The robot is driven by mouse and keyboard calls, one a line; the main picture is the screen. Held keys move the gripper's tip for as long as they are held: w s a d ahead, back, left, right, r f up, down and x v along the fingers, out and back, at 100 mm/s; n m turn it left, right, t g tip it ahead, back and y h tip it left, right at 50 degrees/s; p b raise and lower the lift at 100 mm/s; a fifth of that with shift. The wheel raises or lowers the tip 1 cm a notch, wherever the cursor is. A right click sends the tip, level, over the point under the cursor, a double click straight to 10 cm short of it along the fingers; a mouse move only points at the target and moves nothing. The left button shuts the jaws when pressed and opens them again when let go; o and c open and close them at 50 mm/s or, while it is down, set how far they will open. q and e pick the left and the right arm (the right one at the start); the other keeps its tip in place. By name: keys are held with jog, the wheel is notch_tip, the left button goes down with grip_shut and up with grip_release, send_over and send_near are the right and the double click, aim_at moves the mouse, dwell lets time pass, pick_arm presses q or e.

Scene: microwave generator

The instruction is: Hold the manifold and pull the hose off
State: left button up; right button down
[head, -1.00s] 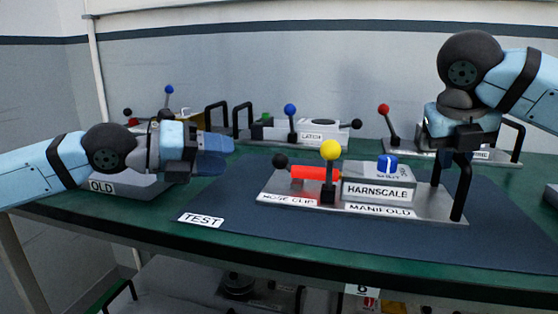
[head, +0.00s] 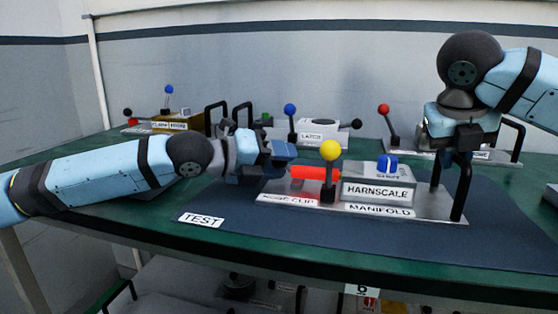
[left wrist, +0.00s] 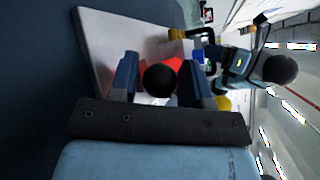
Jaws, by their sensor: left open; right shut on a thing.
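The manifold (head: 377,190), a grey block labelled HARNSCALE with a blue knob on top, stands on a metal plate on the dark mat. The red hose (head: 312,172) runs from its left side behind the yellow-knobbed hose clip lever (head: 330,151). My left gripper (head: 290,160) is open at the hose's left end. In the left wrist view the hose's black round end (left wrist: 160,77) lies between the two blue fingers, with red (left wrist: 172,63) behind it. My right gripper (head: 463,150) is shut on the handle (head: 463,187) at the plate's right end.
A TEST label (head: 201,220) lies on the mat (head: 270,235) at the front left. Behind stand a LATCH fixture (head: 320,131) with a blue-knobbed lever, a red-knobbed lever (head: 384,110) and black handles.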

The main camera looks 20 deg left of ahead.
pick_arm(q)
jog(key=shift+c, duration=0.2)
pick_arm(e)
jog(key=shift+f, duration=0.2)
pick_arm(q)
grip_shut()
jog(key=shift+a, duration=3)
pick_arm(e)
jog(key=shift+d, duration=0.15)
pick_arm(q)
grip_release()
jog(key=shift+o, duration=0.2)
jog(key=shift+s, duration=0.1)
jog(key=v, duration=1.2)
